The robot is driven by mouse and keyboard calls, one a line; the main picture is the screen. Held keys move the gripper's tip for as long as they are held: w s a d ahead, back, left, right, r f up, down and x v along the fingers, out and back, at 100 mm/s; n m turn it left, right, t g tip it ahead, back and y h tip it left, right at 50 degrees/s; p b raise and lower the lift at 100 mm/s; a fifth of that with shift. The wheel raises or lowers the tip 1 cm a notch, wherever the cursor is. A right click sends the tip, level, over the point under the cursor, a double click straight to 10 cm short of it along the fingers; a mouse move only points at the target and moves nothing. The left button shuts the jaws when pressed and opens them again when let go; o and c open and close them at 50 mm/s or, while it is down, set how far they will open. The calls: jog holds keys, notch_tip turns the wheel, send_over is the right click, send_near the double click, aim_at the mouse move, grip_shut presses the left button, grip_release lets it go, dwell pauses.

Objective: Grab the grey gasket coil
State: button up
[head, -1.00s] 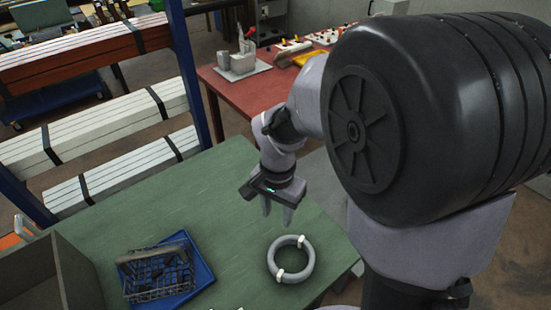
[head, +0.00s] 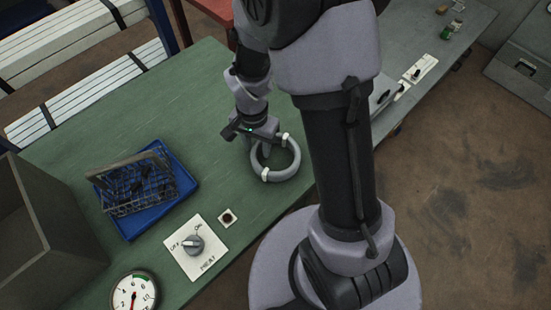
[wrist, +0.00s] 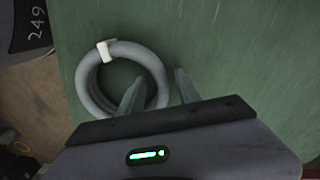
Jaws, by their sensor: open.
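The grey gasket coil (head: 291,173) is a ring with white bands, lying flat on the green table (head: 200,90) near its right edge. My gripper (head: 262,147) is open and points down at the coil's left side in the head view. In the wrist view, the coil (wrist: 84,84) shows one white band at its upper left. My gripper's two fingers (wrist: 158,78) lie either side of the coil's right-hand section, one over the ring's opening and one outside it. The fingers' height above the table is unclear. The gripper body hides part of the coil.
A blue tray (head: 184,182) with a dark wire basket (head: 130,207) stands left of the coil. A switch panel (head: 183,258), a small button plate (head: 228,217) and a gauge (head: 134,291) are nearer the front. A grey box (head: 60,240) stands at far left.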

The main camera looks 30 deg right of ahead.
jog(key=shift+r, duration=0.1)
jog(key=shift+c, duration=0.2)
grip_shut()
